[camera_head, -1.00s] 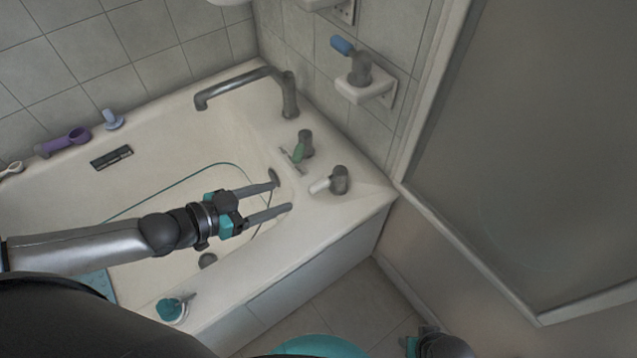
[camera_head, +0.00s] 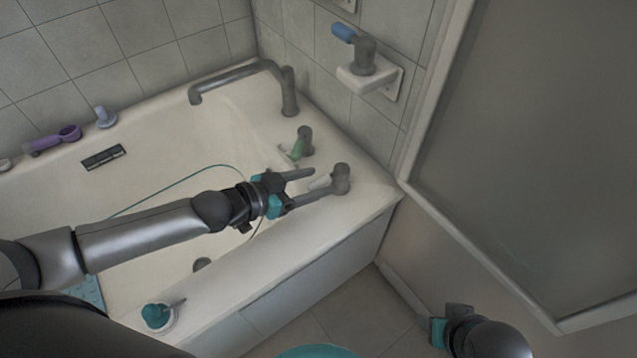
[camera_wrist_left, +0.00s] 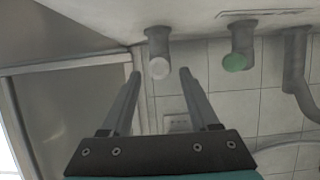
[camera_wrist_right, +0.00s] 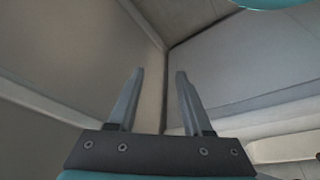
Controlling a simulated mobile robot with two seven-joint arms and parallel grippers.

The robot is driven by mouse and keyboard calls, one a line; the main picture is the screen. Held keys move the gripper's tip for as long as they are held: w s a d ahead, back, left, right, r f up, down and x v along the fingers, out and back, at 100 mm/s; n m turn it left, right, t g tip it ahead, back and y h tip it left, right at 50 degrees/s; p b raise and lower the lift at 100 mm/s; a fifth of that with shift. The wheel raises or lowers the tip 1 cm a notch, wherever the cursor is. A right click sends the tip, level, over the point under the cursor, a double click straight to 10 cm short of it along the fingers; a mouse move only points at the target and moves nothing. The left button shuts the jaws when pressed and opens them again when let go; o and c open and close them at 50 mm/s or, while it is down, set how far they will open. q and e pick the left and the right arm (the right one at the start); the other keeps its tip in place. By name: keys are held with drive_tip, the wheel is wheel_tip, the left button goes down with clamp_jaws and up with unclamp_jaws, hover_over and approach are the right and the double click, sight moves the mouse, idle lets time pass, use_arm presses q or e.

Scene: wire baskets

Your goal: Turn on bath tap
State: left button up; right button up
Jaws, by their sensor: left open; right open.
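The bath has a curved grey spout (camera_head: 240,76) at its far right corner. Beside it are two taps on the rim: one with a green lever (camera_head: 299,150) and a nearer grey one with a white lever (camera_head: 321,182). My left gripper (camera_head: 322,181) is open, its fingers reaching to the white-lever tap and partly hiding the lever. In the left wrist view the round white lever end (camera_wrist_left: 159,68) shows between the open fingertips; the green end (camera_wrist_left: 235,62) is to the right. My right gripper (camera_wrist_right: 160,72) is open and empty, low near the floor and shower panel.
A soap dish (camera_head: 369,75) with a blue-topped item is on the wall. A frosted panel (camera_head: 530,150) closes off the right side.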

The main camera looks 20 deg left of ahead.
use_arm(q)
drive_tip(key=shift+b+x, duration=0.35)
drive_tip(key=shift+x, duration=0.65)
use_arm(e)
drive_tip(key=shift+r, duration=1.05)
use_arm(q)
drive_tip(key=shift+c, duration=0.3)
clamp_jaws()
